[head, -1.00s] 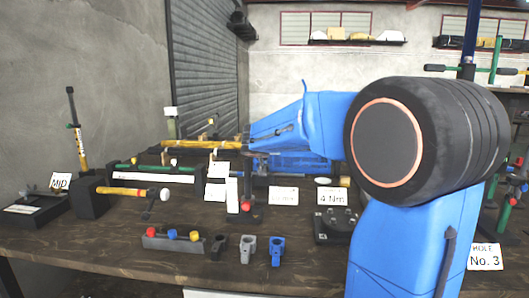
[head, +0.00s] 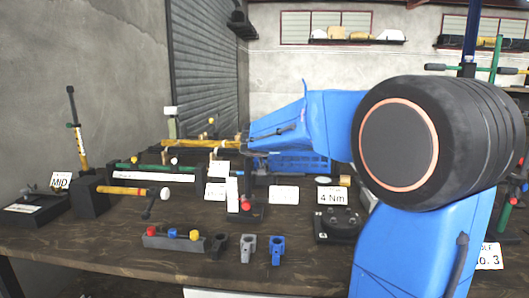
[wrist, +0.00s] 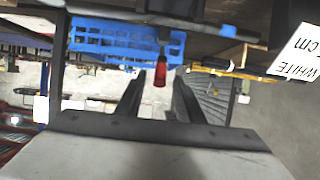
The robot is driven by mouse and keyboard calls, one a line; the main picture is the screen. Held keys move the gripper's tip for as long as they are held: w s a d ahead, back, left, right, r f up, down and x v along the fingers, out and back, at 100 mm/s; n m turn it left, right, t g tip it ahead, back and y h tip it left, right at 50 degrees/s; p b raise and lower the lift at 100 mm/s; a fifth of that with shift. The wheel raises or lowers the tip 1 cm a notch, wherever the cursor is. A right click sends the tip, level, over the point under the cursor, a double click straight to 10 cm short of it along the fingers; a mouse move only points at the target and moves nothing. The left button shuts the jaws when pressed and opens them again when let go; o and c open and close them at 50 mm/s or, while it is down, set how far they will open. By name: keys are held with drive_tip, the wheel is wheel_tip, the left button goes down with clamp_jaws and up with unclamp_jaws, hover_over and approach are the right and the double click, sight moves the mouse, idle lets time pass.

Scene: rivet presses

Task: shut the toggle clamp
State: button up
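The toggle clamp appears to be the small dark device (head: 251,212) with a red tip, standing on the bench in the middle of the head view. In the wrist view a red handle (wrist: 160,76) shows between my finger ends, in front of a blue crate. My gripper (wrist: 159,84) has its two dark fingers apart, one on each side of the red handle, with gaps visible on both sides. I cannot tell how deep the handle sits between them. In the head view my blue arm reaches above the clamp, and the fingers are hard to make out.
A "4 Nm" card (head: 332,197) stands right of the clamp. The blue crate (head: 300,163) is behind. Yellow-handled tools (head: 125,190) lie left.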

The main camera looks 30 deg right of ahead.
drive_tip(key=v, duration=1.6)
drive_tip(key=shift+a, duration=0.1)
